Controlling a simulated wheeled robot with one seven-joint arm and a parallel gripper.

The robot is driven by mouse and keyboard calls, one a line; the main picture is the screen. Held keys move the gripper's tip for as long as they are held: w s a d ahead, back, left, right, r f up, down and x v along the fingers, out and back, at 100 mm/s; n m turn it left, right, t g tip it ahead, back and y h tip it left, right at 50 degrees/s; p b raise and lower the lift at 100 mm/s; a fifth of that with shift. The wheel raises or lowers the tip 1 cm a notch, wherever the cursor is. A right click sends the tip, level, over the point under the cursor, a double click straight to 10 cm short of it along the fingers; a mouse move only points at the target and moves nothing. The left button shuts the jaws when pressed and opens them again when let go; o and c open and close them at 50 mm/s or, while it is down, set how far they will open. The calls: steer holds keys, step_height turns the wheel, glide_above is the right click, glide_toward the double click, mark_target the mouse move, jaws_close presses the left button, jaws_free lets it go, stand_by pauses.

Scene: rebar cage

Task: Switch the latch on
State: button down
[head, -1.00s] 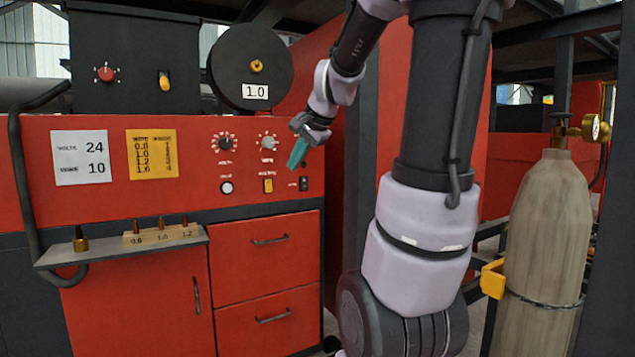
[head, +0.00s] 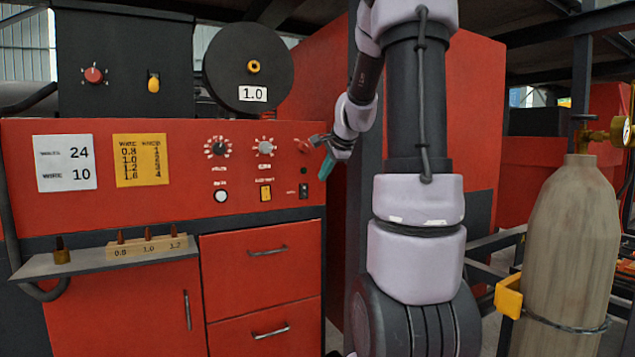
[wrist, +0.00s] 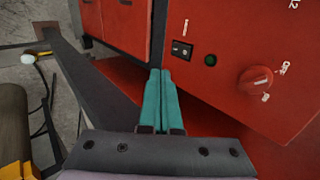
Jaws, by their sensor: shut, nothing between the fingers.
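The task's latch cannot be told for certain. A red rotary knob (wrist: 257,80) with small white labels around it, one seeming to read ON, is on the red panel at right in the wrist view. In the head view the red knob (head: 315,141) is partly covered by my wrist. A small black rocker switch (wrist: 181,49) and a dark green round light (wrist: 210,60) are left of the knob. My gripper (head: 326,168), with teal fingers, is at the panel's right edge. In the wrist view its fingers (wrist: 160,74) are together, empty and apart from the knob.
A shelf (head: 90,262) with nozzles juts out at left. A gas cylinder (head: 570,240) with a yellow bracket (head: 508,297) stands at right.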

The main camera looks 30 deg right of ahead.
mark_target(305, 192)
steer(key=shift+w+r+x, duration=0.3)
steer(key=shift+x, duration=1.7)
steer(key=shift+w+r+x, duration=0.25)
steer(key=shift+w+x, duration=0.05)
steer(key=shift+x, duration=1.7)
steer(key=shift+w+r+x, duration=0.25)
steer(key=shift+r+x, duration=0.05)
steer(key=shift+x, duration=1.75)
steer(key=shift+w, duration=0.15)
steer(key=shift+f, duration=0.1)
steer(key=shift+r, duration=0.9)
